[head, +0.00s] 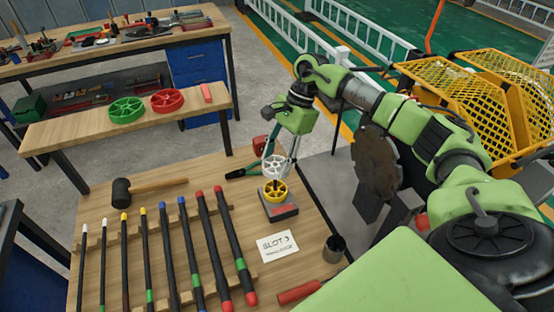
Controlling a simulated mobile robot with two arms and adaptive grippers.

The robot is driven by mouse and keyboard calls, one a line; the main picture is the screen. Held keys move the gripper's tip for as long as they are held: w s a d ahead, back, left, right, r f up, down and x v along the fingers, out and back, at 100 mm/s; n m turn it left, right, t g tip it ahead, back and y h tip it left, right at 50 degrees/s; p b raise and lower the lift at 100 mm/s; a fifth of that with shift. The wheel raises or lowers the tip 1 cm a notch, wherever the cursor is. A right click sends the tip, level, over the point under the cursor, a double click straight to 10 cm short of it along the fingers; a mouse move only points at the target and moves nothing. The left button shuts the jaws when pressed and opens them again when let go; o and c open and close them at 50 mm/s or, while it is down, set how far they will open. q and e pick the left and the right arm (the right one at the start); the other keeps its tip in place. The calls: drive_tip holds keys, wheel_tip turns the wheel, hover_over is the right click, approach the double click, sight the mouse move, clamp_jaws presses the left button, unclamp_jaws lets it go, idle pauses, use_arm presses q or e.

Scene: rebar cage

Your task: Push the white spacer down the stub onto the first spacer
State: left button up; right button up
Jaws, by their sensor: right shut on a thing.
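The white spacer (273,167), a spoked wheel, is just above the yellow spacer (275,191). The yellow spacer sits low on the stub's dark block (283,213), which has a reddish front and stands on the wooden bench. My right gripper (280,162) points down from above and is shut on the white spacer. The two spacers look close together; I cannot tell whether they touch. The stub itself is mostly hidden by the spacers. My left gripper is not in view.
Several colour-banded bars (170,255) lie in wooden racks left of the block. A mallet (148,187), a "SLOT" card (278,246) and a dark cup (334,249) are on the bench. Green (126,110) and red (167,101) wheels lie on a shelf behind.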

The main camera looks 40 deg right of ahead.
drive_tip(key=shift+f+b, duration=3.7)
drive_tip(key=shift+f, duration=0.55)
drive_tip(key=o, duration=1)
drive_tip(key=shift+r, duration=0.1)
drive_tip(key=v, duration=1.2)
